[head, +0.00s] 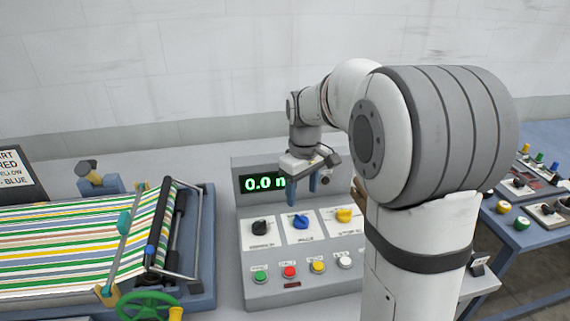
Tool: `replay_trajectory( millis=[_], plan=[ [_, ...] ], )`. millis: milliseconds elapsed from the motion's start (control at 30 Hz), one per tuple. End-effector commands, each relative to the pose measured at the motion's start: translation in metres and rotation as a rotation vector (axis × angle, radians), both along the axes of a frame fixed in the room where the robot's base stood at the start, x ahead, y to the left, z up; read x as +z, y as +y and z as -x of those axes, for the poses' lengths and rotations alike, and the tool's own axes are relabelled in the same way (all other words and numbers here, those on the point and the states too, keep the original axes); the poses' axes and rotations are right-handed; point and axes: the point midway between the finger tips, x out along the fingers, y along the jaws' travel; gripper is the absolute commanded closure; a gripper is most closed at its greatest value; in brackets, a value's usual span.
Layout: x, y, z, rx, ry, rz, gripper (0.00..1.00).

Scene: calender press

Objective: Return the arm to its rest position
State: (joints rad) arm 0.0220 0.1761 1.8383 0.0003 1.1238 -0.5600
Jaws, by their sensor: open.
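My arm stands at the right of the head view, its links reaching back and left over the grey control panel (255,205). My gripper (304,190) points down with blue fingers apart, open and empty. In the picture it overlaps the panel's green "0.0" display (262,184) and hides its right part. A black knob (260,227), a blue knob (301,222) and a yellow knob (343,215) sit below the display. I cannot tell the exact gap between fingertips and panel.
The press (60,245) with striped fabric, a roller frame and a green handwheel (150,306) stands left. Green, red, yellow and white buttons line the panel's front. A blue bench (545,257) with small controls is at the right. A sign (15,172) stands far left.

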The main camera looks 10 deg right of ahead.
Motion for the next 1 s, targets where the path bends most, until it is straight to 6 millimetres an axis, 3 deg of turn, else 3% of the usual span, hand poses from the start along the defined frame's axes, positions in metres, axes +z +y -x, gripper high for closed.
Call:
replay_trajectory(
  millis=[133, 233, 433, 600, 700, 833, 1000],
  plan=[
    [0.004, 0.001, 0.01, -0.021, -0.012, 0.0, 0.42],
    [0.012, 0.002, 0.033, -0.075, -0.038, -0.001, 0.42],
    [0.02, 0.005, 0.106, -0.248, -0.118, -0.013, 0.42],
    [0.013, 0.007, 0.165, -0.394, -0.183, -0.035, 0.42],
    [0.006, 0.008, 0.19, -0.461, -0.211, -0.048, 0.42],
    [-0.003, 0.009, 0.21, -0.515, -0.232, -0.06, 0.42],
    [-0.006, 0.009, 0.217, -0.537, -0.239, -0.065, 0.42]
  ],
)
